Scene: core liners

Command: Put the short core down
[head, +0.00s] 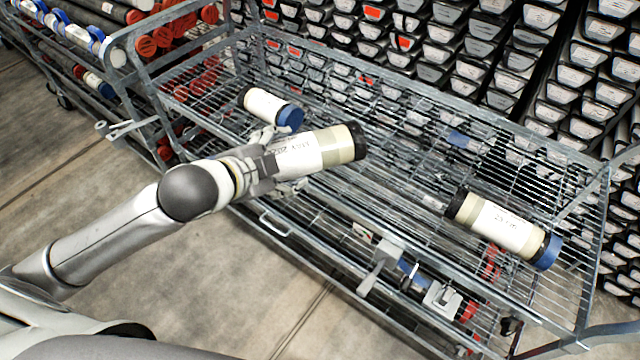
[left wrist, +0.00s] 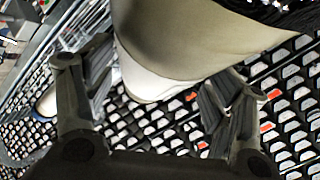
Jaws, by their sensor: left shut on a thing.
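My left gripper (head: 262,165) is shut on a core (head: 310,152) with a white label, a tan band and a black end cap. It holds this core over the cart's wire shelf; I cannot tell whether the core touches it. In the left wrist view my left gripper (left wrist: 155,110) has its fingers on either side of the core (left wrist: 190,45), which fills the top. A smaller core (head: 265,104) with a blue cap lies on the shelf just behind. Another core (head: 505,230) with a blue cap lies on the right part of the shelf. My right gripper is not in view.
The wire cart (head: 400,190) has raised rails around its shelf. The shelf's middle, between the held core and the right core, is mostly free. Racks of trays (head: 440,50) stand behind. A second cart with red-capped cores (head: 150,45) stands at the upper left.

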